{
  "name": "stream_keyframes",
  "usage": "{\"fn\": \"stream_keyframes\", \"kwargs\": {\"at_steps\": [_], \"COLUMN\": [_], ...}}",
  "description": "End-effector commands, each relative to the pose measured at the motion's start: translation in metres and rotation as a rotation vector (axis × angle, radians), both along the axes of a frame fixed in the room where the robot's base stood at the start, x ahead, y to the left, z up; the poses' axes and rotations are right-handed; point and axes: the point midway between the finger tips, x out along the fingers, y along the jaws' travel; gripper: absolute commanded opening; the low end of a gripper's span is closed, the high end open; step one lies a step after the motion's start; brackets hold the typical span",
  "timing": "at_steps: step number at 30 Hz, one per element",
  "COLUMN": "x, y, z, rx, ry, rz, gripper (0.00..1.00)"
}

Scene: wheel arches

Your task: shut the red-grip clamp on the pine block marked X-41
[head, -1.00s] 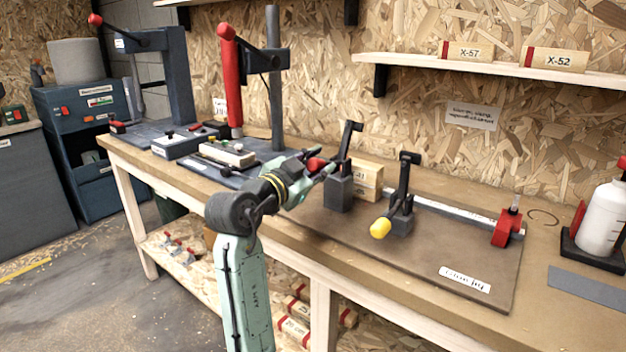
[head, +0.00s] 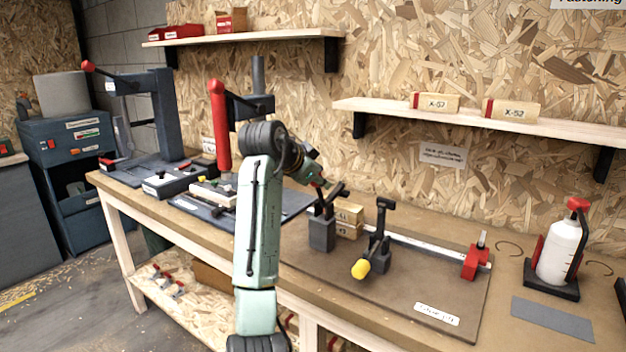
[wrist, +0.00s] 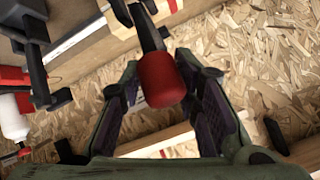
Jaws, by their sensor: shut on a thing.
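The red-grip clamp (head: 321,234) stands on the brown board, left of two stacked pine blocks. Its black bar leans to the upper right above the upper block (head: 351,212) and looks apart from it. The upper block's label reads partly as 41; the lower block (head: 347,230) is half hidden by the clamp. My gripper (head: 322,183) is at the clamp's handle, above and left of the blocks. In the wrist view the red grip (wrist: 162,80) lies between my two fingers, shut on it. In the head view the grip is mostly hidden.
A yellow-grip clamp (head: 379,245) stands right of the blocks with its bar upright. A rail with a red stop (head: 475,262) runs behind it. A white bottle (head: 558,250) stands at the right. A shelf (head: 460,115) overhangs the back.

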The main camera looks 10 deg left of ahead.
Motion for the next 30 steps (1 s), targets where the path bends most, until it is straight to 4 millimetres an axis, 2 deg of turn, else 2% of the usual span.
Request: {"fn": "stream_keyframes", "kwargs": {"at_steps": [1,12,29,30], "x": [0.003,0.019,0.021,0.021], "y": [0.005,0.000,0.001,0.001], "z": [0.007,0.008,0.007,0.007], "rx": [0.015,0.070,0.079,0.079], "ry": [0.025,0.174,0.199,0.199], "rz": [0.011,0.012,0.013,0.013], "gripper": [0.00,0.00,0.00,0.31]}}
